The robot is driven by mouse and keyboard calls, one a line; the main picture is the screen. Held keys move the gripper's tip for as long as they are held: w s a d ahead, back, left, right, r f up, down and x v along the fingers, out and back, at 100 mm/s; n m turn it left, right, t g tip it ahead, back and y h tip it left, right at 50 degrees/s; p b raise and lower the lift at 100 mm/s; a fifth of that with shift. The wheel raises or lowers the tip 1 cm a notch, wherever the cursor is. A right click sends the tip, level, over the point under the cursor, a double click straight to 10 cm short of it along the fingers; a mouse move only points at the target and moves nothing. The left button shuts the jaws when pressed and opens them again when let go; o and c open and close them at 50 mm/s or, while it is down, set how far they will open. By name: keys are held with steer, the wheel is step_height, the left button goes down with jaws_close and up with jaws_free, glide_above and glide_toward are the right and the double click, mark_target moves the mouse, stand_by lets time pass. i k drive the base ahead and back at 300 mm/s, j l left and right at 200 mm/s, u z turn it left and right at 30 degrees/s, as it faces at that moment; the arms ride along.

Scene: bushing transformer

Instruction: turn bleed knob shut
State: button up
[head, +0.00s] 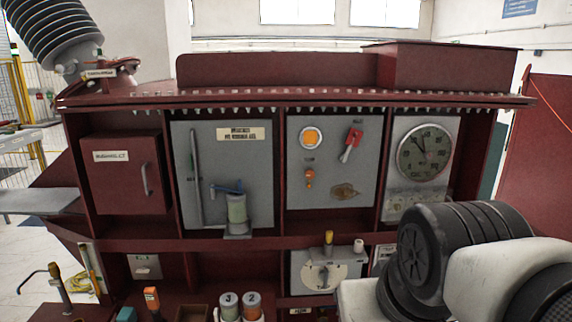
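I cannot tell for sure which part is the bleed knob, because the small labels are unreadable. A small orange knob (309,178) hangs on the grey middle panel (330,205), below a round orange window (311,137). A red-handled lever (351,143) sits to the right on the same panel. A yellow-topped fitting (328,238) stands over the dial plate (322,277) below. My gripper is not in view; only my arm's links show at lower right.
A dark red cabinet door (125,175) with a handle is at left. A round gauge (424,152) is at right, partly near my arm. Numbered containers (240,306) and small tools stand along the bottom. A ribbed bushing (55,30) leans at top left.

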mark_target(309, 173)
steer(key=l, duration=0.65)
steer(key=i+l, duration=0.1)
steer(key=l, duration=0.55)
steer(key=i+u, duration=0.05)
